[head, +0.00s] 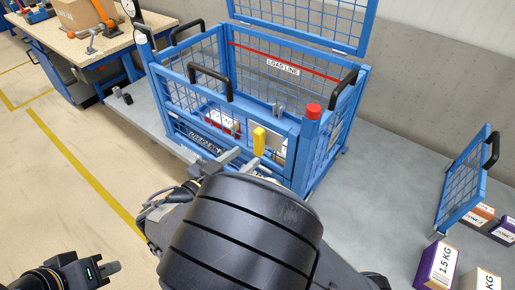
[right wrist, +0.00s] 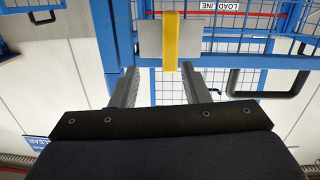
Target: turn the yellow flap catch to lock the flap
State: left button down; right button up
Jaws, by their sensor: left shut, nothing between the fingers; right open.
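The yellow flap catch (head: 259,141) stands upright on the front of the blue mesh cage (head: 292,132). In the right wrist view the catch (right wrist: 171,42) lies across a grey plate (right wrist: 150,40). My right gripper (head: 240,161) is open in front of the cage, just short of the catch. In the right wrist view the catch's near end shows between the two fingertips (right wrist: 162,76), with a gap on each side. I cannot tell whether the flap is fully closed. My left gripper (head: 110,268) is shut and empty at the lower left, far from the cage.
A red-capped post (head: 313,112) stands right of the catch. Black handles (head: 210,80) stick out from the cage. A workbench (head: 95,45) is at the upper left. A loose blue mesh panel (head: 465,180) and boxes (head: 437,266) are at the right. The left floor is clear.

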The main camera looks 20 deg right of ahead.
aim_at(256, 139)
jog(key=shift+t, duration=0.6)
jog(key=x, duration=0.4)
jog(key=p+x, duration=0.1)
jog(key=x, duration=0.1)
jog(key=shift+w+r, duration=0.2)
jog(key=shift+w, duration=0.45)
grip_shut()
